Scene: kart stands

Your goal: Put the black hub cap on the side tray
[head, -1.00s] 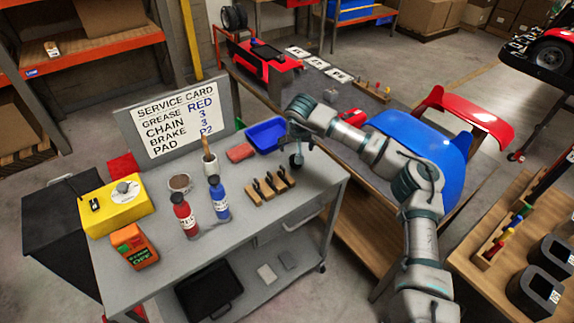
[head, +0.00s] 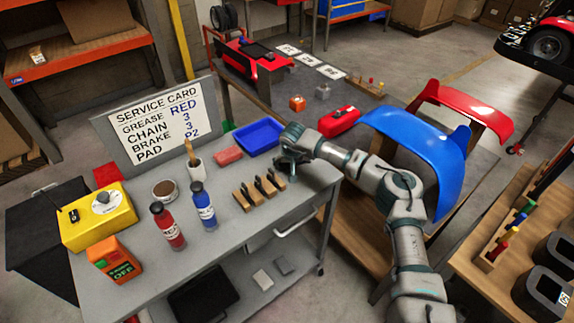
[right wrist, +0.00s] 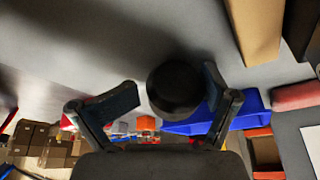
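The black hub cap (right wrist: 175,88) shows in the right wrist view as a dark round piece between my right gripper's fingers. It is close to the right-hand finger, and a narrow gap shows to the left-hand one. In the head view my gripper hides it. My right gripper (head: 290,172) is low over the right end of the grey cart top; its spread fingers (right wrist: 172,92) show in the wrist view. A blue tray (head: 259,137) lies just behind it on the cart; it also shows in the wrist view (right wrist: 248,108). My left gripper is out of view.
A wooden slotted block (head: 260,190) stands just left of the gripper, with a red block (head: 228,155) behind it. Red (head: 168,228) and blue (head: 203,207) bottles stand farther left.

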